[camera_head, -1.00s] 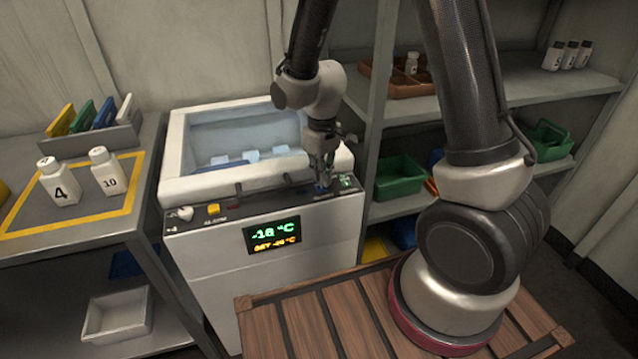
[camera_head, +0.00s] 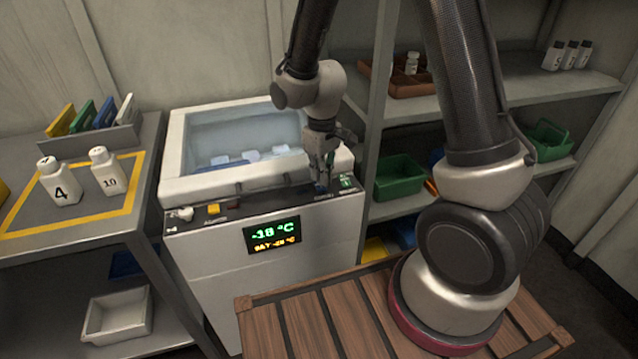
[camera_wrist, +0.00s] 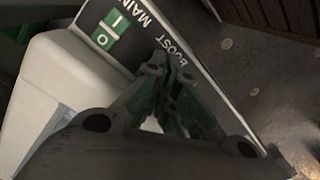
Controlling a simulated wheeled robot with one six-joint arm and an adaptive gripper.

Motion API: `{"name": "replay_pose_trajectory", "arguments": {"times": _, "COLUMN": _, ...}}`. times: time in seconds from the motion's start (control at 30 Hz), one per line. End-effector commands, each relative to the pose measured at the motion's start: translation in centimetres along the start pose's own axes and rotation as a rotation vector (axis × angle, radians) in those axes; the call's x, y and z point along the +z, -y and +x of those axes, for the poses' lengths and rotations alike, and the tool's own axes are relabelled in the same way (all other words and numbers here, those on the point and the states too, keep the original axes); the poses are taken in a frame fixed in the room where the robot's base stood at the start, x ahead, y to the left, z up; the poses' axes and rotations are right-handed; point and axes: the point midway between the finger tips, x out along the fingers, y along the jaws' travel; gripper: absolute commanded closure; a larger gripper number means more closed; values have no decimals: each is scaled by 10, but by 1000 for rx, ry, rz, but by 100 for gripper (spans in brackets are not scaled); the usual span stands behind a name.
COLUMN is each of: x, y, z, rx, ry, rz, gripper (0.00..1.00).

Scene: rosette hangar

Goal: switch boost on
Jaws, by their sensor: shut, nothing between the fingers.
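The white freezer (camera_head: 262,285) stands in the middle of the head view with its lid open. My gripper (camera_head: 321,180) points down at the right end of its dark control strip, shut and empty. A small blue part (camera_head: 321,188), apparently the boost switch, shows at the fingertips; I cannot tell whether they touch it. In the wrist view the word BOOST (camera_wrist: 179,52) is beside my shut fingers (camera_wrist: 173,62), which hide the switch itself. The green main switch (camera_wrist: 110,32), marked I and O, is nearby; it also shows in the head view (camera_head: 346,182).
The strip also carries a yellow button (camera_head: 213,209), a small red part (camera_head: 233,206) and a pale knob (camera_head: 183,214). The display (camera_head: 272,235) reads about -18 °C. Shelving (camera_head: 372,150) rises close to the right. A bench (camera_head: 75,242) with bottles stands left.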

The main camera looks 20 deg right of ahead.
Motion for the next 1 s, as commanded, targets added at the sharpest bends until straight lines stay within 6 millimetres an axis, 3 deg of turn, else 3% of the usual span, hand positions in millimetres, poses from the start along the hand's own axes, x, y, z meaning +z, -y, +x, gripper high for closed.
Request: {"name": "replay_pose_trajectory", "arguments": {"times": 1.0, "x": 0, "y": 0, "z": 12, "rx": 0, "ry": 1, "rz": 0, "gripper": 100}}
